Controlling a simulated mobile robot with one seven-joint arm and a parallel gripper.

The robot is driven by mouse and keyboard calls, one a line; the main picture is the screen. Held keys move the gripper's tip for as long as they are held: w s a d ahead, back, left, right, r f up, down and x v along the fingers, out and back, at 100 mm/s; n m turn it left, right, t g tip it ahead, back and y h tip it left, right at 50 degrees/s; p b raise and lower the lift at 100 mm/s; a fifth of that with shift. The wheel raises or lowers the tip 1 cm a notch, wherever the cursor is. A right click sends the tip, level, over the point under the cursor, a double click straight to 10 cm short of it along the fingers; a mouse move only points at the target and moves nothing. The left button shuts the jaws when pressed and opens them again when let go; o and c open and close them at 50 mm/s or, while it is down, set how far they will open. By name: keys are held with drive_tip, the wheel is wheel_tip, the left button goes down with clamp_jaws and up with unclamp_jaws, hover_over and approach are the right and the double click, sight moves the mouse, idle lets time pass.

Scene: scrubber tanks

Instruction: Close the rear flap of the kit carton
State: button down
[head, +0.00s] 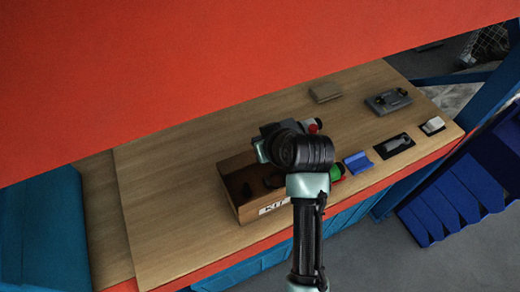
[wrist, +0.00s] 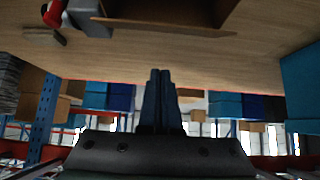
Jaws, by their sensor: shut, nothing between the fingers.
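The kit carton (head: 246,212) is a brown box with a white label on its front, standing on the wooden table under my arm. Its inside looks dark, with a green item at its right end. In the wrist view a brown carton panel (wrist: 165,25) and a dark opening show at the top edge. I cannot tell for sure whether that panel is the rear flap; in the head view my arm hides much of the carton's back. My gripper (wrist: 159,73) is shut and empty, its fingertips apart from the panel in the picture. In the head view its fingers are hidden.
Right of the carton lie a blue holder (head: 358,163), a dark tray with a grey item (head: 395,144) and a white block (head: 433,125). A grey device (head: 388,101) and a cardboard piece (head: 325,92) lie farther back. An orange beam (head: 200,70) crosses overhead. The table's left is clear.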

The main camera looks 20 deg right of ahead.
drive_tip(key=x, duration=0.2)
drive_tip(key=shift+w+f, duration=0.2)
drive_tip(key=shift+s+f+p, duration=0.7)
drive_tip(key=shift+f+p, duration=0.25)
drive_tip(key=shift+f, duration=0.1)
drive_tip(key=shift+s+f, duration=0.35)
drive_tip(key=shift+f, duration=0.35)
drive_tip(key=s+f+b, duration=0.1)
drive_tip(key=b, duration=0.1)
drive_tip(key=s+f+t+b, duration=0.1)
drive_tip(key=b, duration=0.1)
drive_tip(key=shift+d+f, duration=0.1)
drive_tip(key=shift+f, duration=0.25)
drive_tip(key=shift+r, duration=0.15)
